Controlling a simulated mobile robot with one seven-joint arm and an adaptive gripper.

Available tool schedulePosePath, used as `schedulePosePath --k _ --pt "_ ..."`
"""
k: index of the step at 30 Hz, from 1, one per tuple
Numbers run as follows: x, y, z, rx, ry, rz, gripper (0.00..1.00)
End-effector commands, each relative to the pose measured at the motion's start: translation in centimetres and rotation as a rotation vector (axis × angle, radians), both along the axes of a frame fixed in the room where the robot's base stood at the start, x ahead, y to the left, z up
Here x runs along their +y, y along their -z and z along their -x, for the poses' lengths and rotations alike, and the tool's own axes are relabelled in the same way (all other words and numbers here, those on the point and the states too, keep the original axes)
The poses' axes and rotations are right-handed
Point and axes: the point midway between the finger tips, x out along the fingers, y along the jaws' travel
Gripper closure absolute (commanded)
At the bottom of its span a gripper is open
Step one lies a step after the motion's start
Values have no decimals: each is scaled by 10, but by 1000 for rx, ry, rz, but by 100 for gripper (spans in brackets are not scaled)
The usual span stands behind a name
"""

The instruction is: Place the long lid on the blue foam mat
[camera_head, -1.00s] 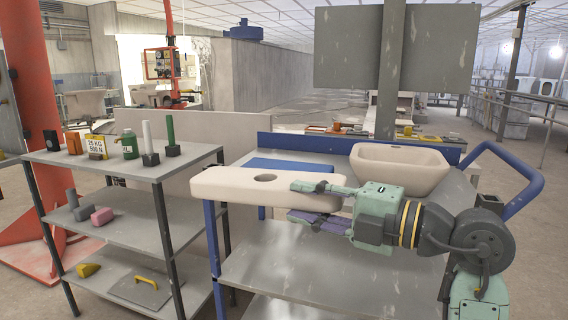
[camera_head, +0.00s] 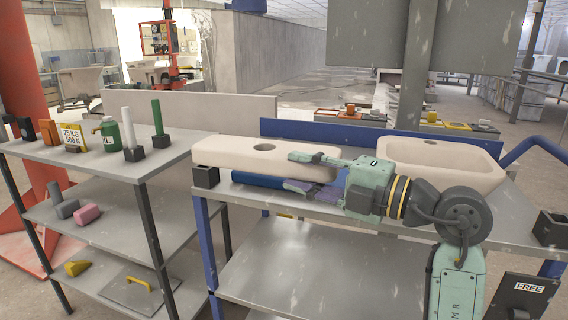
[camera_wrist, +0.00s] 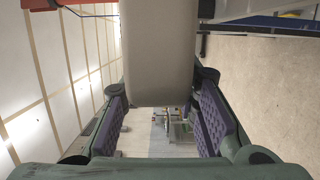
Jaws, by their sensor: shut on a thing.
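The long lid (camera_head: 222,155) is a cream, rounded slab with one round hole, held roughly level above the left part of the cart's top. In the wrist view the lid (camera_wrist: 160,45) extends away between the purple-padded fingers. The blue foam mat (camera_head: 262,181) shows as a strip below the lid; the lid hides most of it. I cannot tell whether lid and mat touch.
A cream basin (camera_head: 440,165) stands on the cart right of my gripper. Black blocks sit at the cart's corners, one (camera_head: 206,176) near the lid's left end. A grey shelf rack (camera_head: 95,165) with bottles and weights stands at left. A blue back rail (camera_head: 330,135) runs behind the lid.

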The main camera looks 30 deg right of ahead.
Motion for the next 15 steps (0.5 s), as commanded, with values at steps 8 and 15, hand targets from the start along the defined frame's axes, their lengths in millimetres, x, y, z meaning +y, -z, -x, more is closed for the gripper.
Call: schedulePosePath --k 8,15 --pt "-11 1 -69 -4 -3 -5 100" --pt "-20 6 -114 -6 0 -2 100"
